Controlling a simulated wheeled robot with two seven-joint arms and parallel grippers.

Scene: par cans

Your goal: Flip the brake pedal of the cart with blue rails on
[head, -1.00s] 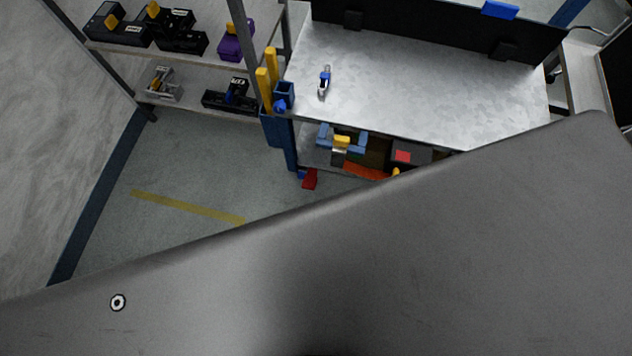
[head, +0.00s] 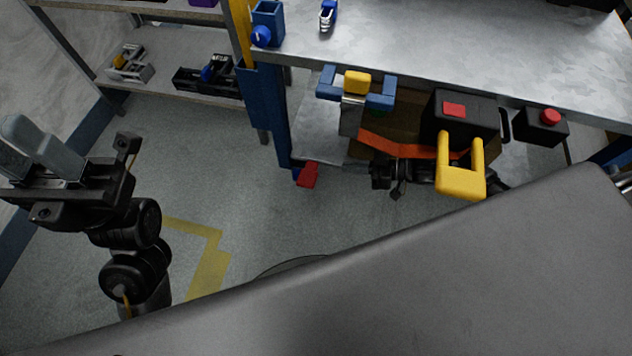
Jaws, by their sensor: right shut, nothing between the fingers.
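A metal-topped cart (head: 450,55) with a blue corner post (head: 268,115) stands in the upper right. A small red pedal (head: 308,174) sits low at the foot of that post, near the floor. I cannot tell whether it is flipped up or down.
A shelf rack (head: 165,95) with black tools stands at the upper left. A black box with a yellow handle (head: 461,182) juts from the cart's lower shelf. Dark parts beside it are unclear. A yellow-marked floor (head: 205,150) lies open between. A large grey surface hides the lower right.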

